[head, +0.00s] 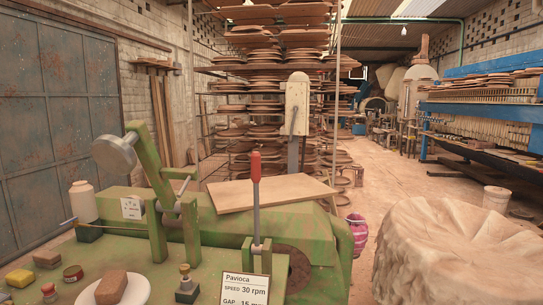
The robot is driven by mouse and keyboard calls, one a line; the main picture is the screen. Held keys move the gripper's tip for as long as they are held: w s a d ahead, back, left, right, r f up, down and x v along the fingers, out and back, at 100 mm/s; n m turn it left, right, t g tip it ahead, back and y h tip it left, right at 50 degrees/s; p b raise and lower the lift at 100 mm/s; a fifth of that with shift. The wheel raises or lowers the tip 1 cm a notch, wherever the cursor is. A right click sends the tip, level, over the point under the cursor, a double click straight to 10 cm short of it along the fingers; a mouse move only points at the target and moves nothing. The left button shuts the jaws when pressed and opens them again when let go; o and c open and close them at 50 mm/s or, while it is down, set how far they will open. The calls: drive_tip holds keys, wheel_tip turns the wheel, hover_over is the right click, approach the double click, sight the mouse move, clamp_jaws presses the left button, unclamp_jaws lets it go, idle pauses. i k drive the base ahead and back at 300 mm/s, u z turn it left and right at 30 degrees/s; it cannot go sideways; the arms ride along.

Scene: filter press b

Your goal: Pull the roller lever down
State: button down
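A lever with a red grip (256,167) and a grey metal shaft stands upright at the front middle of the green machine (325,245). It is the likely roller lever, though no label on it names it. The shaft's foot sits in a green bracket, behind a white card (245,287) that reads "Pavioca, speed 30 rpm, gap 15" with its lower part cut off. A pale box on a post (297,92) behind the machine has a thin grey lever (293,121), slightly tilted. My gripper is not in view.
A tan board (272,192) lies behind the red grip. A green arm with a round grey weight (115,155) rises left of the lever. A white bottle (83,201), a plate with a brown block (112,287) and small pots crowd the left. A large clay-coloured mound (455,250) stands right.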

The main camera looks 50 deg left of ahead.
sight(256, 176)
drive_tip(key=u, duration=0.35)
drive_tip(key=i, duration=0.95)
drive_tip(key=u, duration=1.1)
drive_tip(key=i, duration=0.8)
drive_tip(key=u, duration=0.45)
drive_tip(key=k, duration=0.95)
drive_tip(key=u, duration=0.15)
drive_tip(key=i, duration=0.95)
drive_tip(key=z, duration=0.1)
